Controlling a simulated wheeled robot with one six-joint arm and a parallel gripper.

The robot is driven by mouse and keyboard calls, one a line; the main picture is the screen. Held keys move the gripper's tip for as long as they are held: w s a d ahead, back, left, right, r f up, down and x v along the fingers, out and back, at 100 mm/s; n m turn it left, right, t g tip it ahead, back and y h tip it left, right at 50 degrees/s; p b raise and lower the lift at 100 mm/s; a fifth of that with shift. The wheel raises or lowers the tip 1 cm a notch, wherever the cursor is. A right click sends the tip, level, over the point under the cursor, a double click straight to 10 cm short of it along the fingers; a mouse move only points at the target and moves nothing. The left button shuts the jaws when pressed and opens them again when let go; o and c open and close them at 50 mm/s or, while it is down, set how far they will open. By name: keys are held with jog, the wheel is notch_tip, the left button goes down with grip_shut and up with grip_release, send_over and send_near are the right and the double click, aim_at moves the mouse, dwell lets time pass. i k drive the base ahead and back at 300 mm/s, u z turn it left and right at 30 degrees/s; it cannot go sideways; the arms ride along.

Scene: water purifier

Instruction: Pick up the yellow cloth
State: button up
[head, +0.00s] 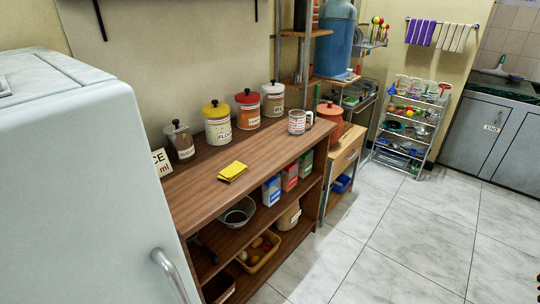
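My gripper does not show in the head view.
Several canisters stand along the back of the top: a grey one (180,142), one with a yellow lid (217,125), and others further right. A fridge (85,190) blocks the left. The tiled floor (400,240) is clear.

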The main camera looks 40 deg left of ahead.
aim_at(232, 172)
jog(key=u, duration=0.3)
jog(key=i, duration=1.05)
jog(key=u, duration=1.15)
jog(key=i, duration=0.6)
jog(key=u, duration=0.5)
